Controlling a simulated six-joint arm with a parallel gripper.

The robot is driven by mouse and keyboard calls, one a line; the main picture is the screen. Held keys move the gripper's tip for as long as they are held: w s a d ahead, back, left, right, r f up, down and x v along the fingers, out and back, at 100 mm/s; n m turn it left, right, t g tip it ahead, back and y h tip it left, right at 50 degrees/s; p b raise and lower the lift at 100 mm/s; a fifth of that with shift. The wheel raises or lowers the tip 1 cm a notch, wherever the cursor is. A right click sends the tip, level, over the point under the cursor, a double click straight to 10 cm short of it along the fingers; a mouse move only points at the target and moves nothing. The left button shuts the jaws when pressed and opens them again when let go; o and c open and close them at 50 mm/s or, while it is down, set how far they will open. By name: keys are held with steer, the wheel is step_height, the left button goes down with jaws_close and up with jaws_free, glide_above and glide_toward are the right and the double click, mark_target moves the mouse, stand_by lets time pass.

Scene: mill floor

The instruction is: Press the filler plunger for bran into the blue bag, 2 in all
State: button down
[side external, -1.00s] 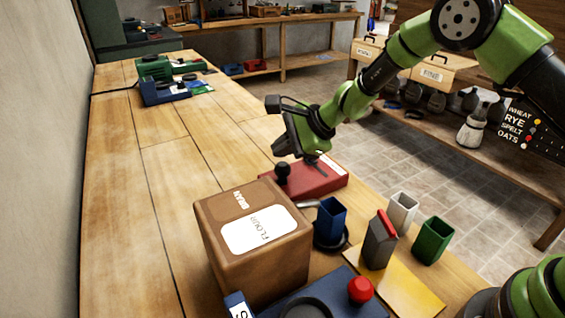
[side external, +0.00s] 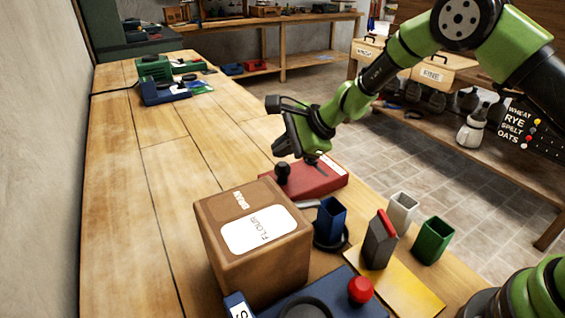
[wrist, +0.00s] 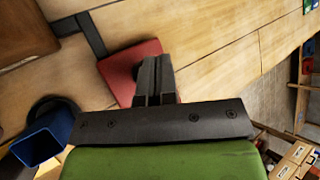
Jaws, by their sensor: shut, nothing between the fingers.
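The blue bag (side external: 331,219) stands upright, open at the top, on a dark round base beside the brown filler box (side external: 262,275). The bag also shows at the lower left of the wrist view (wrist: 42,146). The box carries a BRAN label (side external: 241,198) and a white FLOUR label (side external: 262,230). A black knob on a short stem (side external: 283,170) stands at the left end of a red block (side external: 312,180); I cannot tell whether it is the bran plunger. My gripper (side external: 318,160) is shut and empty above the red block, which also shows behind the fingers (wrist: 122,75).
A grey bag with a red top (side external: 380,243), a white container (side external: 402,209) and a green container (side external: 433,240) stand at the right, near a yellow mat (side external: 415,292). A blue device with a red button (side external: 360,290) is in front.

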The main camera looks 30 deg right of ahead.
mark_target(283, 165)
steer(key=shift+f, duration=0.4)
steer(key=shift+f, duration=0.95)
stand_by(0.9)
steer(key=shift+r, duration=1.35)
steer(key=shift+r, duration=2.55)
stand_by(0.3)
